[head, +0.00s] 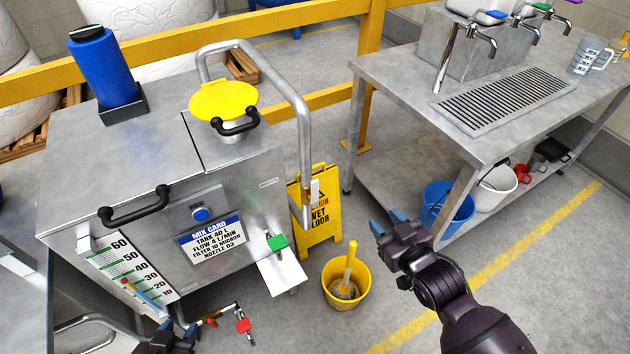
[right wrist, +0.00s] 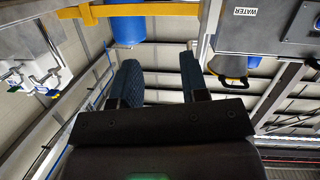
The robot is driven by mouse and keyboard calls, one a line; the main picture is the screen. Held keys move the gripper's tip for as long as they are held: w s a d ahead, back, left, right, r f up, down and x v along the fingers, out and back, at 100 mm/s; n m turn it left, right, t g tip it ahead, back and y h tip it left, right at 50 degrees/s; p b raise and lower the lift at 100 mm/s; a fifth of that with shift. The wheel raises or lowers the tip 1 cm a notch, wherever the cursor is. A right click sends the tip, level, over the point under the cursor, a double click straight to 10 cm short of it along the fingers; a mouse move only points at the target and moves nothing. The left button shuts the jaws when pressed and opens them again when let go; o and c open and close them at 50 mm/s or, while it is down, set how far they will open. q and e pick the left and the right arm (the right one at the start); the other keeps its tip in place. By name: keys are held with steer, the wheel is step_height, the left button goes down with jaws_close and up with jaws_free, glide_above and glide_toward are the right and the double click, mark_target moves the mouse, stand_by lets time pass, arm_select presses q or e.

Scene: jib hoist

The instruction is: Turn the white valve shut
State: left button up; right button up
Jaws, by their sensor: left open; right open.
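A small white valve handle (head: 315,192) shows on the lower end of the curved steel pipe (head: 303,140) at the right side of the steel tank, in the head view. It is small, and its exact position is hard to tell. My right gripper (head: 388,222) is open and empty, to the right of and lower in the picture than the white valve, clearly apart from it. In the right wrist view its two blue fingers (right wrist: 160,78) stand apart with nothing between them. My left gripper (head: 177,334) is open at the bottom left, partly cut off by the picture edge.
The steel tank (head: 75,170) carries a green valve handle (head: 277,242), with a red one (head: 242,325) lower down. A yellow wet-floor sign (head: 318,225) stands behind the pipe end. A yellow bucket (head: 345,290) is on the floor. A steel table (head: 400,110) stands right.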

mark_target(317, 184)
steer(key=w+a+y, duration=0.2)
steer(key=w+a, duration=0.1)
steer(key=a, duration=0.2)
steer(key=w+a+n+y+b, duration=0.1)
steer(key=w+a+y, duration=0.1)
steer(key=w+a, duration=0.2)
steer(key=w+a+y, duration=0.1)
steer(key=w+a, duration=0.3)
steer(key=a, duration=0.2)
steer(key=shift+r+n+g+y+b, duration=0.3)
steer(key=shift+r+y+b, duration=0.05)
steer(key=shift+y, duration=0.05)
steer(key=shift+c, duration=0.5)
jaws_close()
